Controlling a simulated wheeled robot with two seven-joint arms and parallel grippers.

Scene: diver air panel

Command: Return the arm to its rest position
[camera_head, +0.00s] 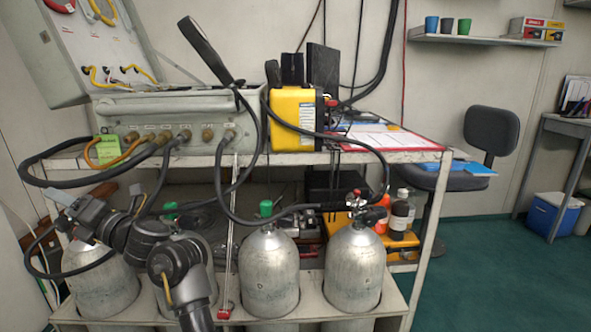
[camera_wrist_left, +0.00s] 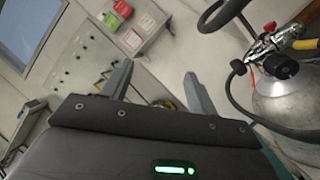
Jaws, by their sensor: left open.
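My left arm rises from the bottom of the head view and bends left in front of the cylinders. My left gripper (camera_head: 62,198) is at the far left, by the rack's left end and above the leftmost cylinder (camera_head: 100,280). In the left wrist view its two fingers (camera_wrist_left: 157,88) are spread apart with nothing between them. The grey air panel (camera_head: 180,112), with hoses on its front ports, stands on the rack's top shelf, above and right of the gripper. My right gripper is not in view.
Several silver cylinders stand in the rack's lower shelf (camera_head: 400,303), one with a red-knobbed valve (camera_head: 357,200). Black hoses (camera_head: 55,184) loop close to my left gripper. A yellow case (camera_head: 292,130) sits beside the panel.

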